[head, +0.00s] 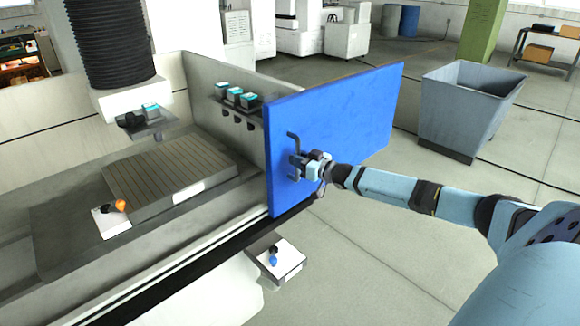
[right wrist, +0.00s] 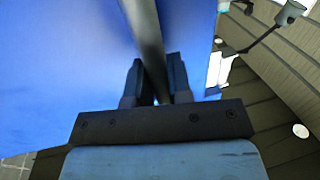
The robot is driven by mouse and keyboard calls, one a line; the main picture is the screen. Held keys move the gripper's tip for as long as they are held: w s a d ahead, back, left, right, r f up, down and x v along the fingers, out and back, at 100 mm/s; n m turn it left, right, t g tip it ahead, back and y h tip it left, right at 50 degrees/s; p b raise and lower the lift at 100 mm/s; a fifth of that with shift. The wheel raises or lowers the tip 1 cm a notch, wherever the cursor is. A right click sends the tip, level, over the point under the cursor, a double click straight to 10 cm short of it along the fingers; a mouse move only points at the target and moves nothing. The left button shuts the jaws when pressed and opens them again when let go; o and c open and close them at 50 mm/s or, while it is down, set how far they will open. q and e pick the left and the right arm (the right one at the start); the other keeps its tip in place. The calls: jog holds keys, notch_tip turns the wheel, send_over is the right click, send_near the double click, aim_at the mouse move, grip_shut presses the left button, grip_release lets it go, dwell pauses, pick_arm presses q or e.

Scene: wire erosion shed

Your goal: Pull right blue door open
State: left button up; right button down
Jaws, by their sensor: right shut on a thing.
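The right blue door (head: 345,120) stands at the front right of the machine and reaches out past its side wall. Its dark bar handle (head: 293,143) is upright near the door's left edge. My right gripper (head: 299,163) is at the handle's lower part. In the right wrist view the two fingers of the gripper (right wrist: 155,88) are shut around the grey handle bar (right wrist: 148,40), with the blue door (right wrist: 60,70) behind. My left gripper does not show in either view.
The machine's slotted table (head: 170,175) lies open to view, with a white block with an orange knob (head: 112,215) beside it. A grey bin (head: 465,105) stands on the floor to the right. A small white box with a blue knob (head: 280,262) is below the front rail. Floor is clear around my right arm.

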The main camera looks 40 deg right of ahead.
jog(key=shift+d, duration=0.45)
jog(key=c, duration=1.1)
grip_release()
jog(key=v, duration=1.3)
jog(key=shift+s+d+p, duration=0.1)
jog(key=shift+s+p, duration=0.25)
